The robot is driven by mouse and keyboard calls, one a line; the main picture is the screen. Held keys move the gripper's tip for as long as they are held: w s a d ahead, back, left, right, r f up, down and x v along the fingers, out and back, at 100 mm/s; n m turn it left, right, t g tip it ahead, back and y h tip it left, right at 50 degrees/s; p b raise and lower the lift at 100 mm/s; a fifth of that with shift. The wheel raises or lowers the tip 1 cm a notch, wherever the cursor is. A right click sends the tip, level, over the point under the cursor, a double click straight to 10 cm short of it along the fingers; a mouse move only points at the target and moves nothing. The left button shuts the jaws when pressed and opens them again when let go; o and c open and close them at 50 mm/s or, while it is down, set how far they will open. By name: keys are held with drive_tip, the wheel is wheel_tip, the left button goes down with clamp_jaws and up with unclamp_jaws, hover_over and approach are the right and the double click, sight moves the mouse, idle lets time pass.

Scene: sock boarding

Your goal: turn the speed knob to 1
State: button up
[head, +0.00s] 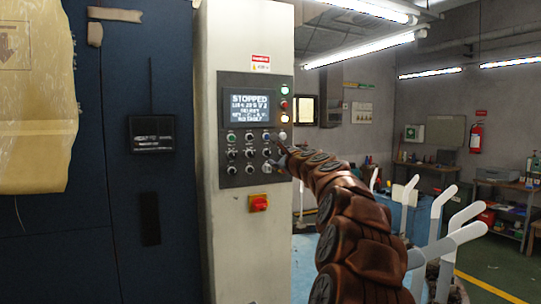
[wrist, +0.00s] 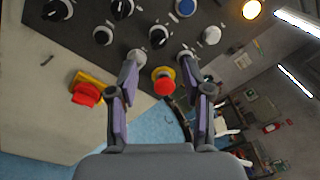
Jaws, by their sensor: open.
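The control panel (head: 256,184) is on the front of a pale cabinet, with rows of small knobs and buttons under a screen reading STOPPED. My gripper (head: 276,158) is at the panel's right edge in the head view, partly hiding the controls there. In the wrist view my gripper (wrist: 162,56) is open and empty. A black knob with a white mark (wrist: 158,37) lies just beyond the gap between the fingertips. Two more black knobs (wrist: 121,8) (wrist: 57,10) show at upper left. Labels are too small to read, so I cannot tell which is the speed knob.
A red button (wrist: 163,80) shows between the fingers, and a red switch on yellow (wrist: 87,93) sits to their left. White-handled levers (head: 460,240) stand right of my arm.

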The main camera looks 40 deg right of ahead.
sight(270, 154)
drive_tip(key=shift+p+x, duration=0.85)
drive_tip(key=shift+x, duration=1.7)
drive_tip(key=shift+w+d+r+p, duration=0.1)
drive_tip(key=shift+w+d+p, duration=0.15)
drive_tip(key=shift+w, duration=0.4)
drive_tip(key=shift+w+d, duration=0.2)
drive_tip(key=shift+w, duration=0.4)
clamp_jaws()
